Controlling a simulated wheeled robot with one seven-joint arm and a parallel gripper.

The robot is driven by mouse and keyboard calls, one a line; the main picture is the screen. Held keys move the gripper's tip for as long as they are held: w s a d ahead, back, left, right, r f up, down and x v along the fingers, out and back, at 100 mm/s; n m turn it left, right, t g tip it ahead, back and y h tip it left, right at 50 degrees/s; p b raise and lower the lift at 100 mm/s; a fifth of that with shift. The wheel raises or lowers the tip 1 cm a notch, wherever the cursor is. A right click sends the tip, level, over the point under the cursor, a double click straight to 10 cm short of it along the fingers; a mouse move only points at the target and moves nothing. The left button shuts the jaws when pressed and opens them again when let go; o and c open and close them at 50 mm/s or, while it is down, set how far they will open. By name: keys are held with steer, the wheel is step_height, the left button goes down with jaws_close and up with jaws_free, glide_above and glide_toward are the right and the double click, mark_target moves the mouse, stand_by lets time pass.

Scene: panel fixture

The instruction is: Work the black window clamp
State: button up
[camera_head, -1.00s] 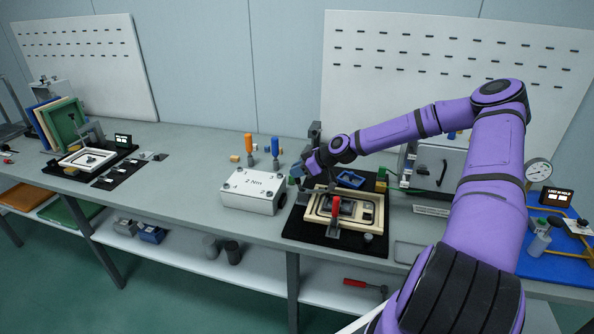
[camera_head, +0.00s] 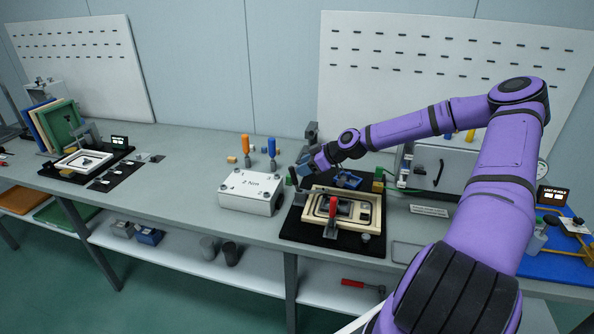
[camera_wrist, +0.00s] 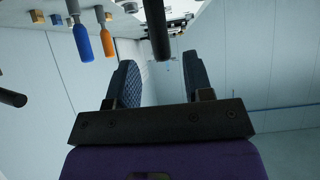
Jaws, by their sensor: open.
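The fixture (camera_head: 287,228) is a black base holding a cream panel frame (camera_head: 370,222) with a dark window. A clamp with a red handle (camera_head: 333,206) stands at its front. A black upright handle (camera_head: 292,174), which looks like the black window clamp's, stands at the back left. My gripper (camera_head: 301,164) is open beside that handle, above the fixture's back left corner. In the wrist view, a black handle (camera_wrist: 159,30) shows in line with the gap between my open fingers (camera_wrist: 160,68). I cannot tell whether it reaches between them. The clamp's lower part is hidden.
A white torque box (camera_head: 250,192) stands left of the fixture. Orange (camera_head: 246,150) and blue (camera_head: 272,152) screwdrivers stand behind it. A blue part (camera_head: 348,180) lies behind the panel. Another black rod end (camera_wrist: 12,97) shows at the wrist view's left edge.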

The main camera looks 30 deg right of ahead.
steer(key=v, duration=0.6)
steer(key=shift+s+d+r, duration=0.1)
steer(key=shift+r, duration=0.05)
